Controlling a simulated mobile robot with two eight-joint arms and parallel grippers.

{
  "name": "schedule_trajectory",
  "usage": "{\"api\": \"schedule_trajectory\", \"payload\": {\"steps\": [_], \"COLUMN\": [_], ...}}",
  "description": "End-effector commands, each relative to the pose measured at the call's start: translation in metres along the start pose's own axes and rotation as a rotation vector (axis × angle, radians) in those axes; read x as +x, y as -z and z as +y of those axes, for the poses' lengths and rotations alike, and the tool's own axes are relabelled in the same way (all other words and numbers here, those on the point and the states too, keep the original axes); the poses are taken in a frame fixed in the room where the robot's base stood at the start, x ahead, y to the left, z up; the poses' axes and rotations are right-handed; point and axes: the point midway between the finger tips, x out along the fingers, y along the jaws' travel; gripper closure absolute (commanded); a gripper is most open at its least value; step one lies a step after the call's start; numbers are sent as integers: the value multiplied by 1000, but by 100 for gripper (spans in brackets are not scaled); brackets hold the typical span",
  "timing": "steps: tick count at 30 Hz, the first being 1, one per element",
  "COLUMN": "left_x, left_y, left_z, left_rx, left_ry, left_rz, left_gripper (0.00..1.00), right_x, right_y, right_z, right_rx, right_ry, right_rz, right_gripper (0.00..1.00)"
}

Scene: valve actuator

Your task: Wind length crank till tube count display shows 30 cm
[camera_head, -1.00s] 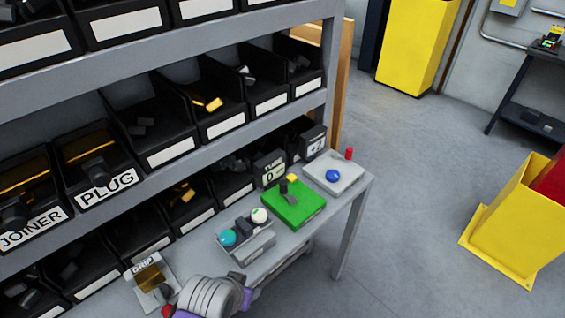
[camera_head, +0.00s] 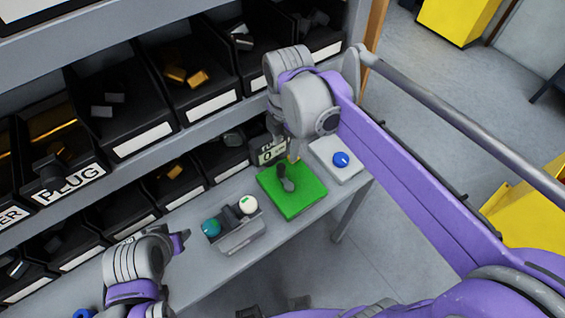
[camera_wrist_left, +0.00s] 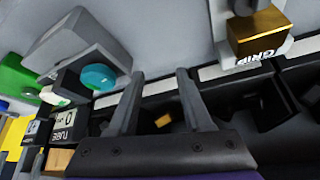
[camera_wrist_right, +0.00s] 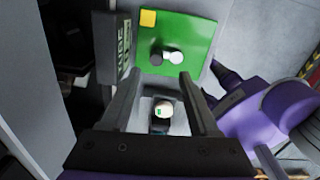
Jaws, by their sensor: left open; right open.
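The length crank (camera_head: 286,182), a small dark arm with a grey knob, sits on a green plate (camera_head: 305,202) on the bench. It also shows in the right wrist view (camera_wrist_right: 160,57). The tube count display (camera_head: 268,154) stands behind the plate, partly hidden by my right wrist; a 0 is readable. In the left wrist view the display (camera_wrist_left: 65,122) also shows a 0. My right gripper (camera_wrist_right: 160,77) is open and empty, above the bench near the plate, apart from the crank. My left gripper (camera_wrist_left: 160,76) is open and empty, near the bench's left part.
A grey block with a teal knob (camera_head: 211,228) and a white knob (camera_head: 248,205) stands left of the plate. A pale plate with a blue button (camera_head: 341,159) is to the right. Shelves of black bins line the back.

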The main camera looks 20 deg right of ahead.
Motion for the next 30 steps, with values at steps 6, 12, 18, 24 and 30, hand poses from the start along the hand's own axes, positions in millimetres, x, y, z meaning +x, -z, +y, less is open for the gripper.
{"api": "schedule_trajectory", "payload": {"steps": [6, 12, 18, 24, 30], "left_x": [0, 2, 5, 6, 6], "left_y": [0, -3, -6, -8, -8], "left_z": [0, 0, 0, 0, 0], "left_rx": [0, 0, 0, 0, 0], "left_ry": [0, 0, 0, 0, 0], "left_rz": [0, -3, -5, -7, -7], "left_gripper": [50, 50, 50, 50, 50], "right_x": [5, 39, 76, 99, 105], "right_y": [1, 1, 2, 2, 2], "right_z": [8, 7, 6, 5, 5], "right_rx": [-120, -118, -117, -116, -116], "right_ry": [25, 24, 24, 23, 23], "right_rz": [8, 8, 8, 8, 7], "right_gripper": [39, 39, 39, 39, 39]}}
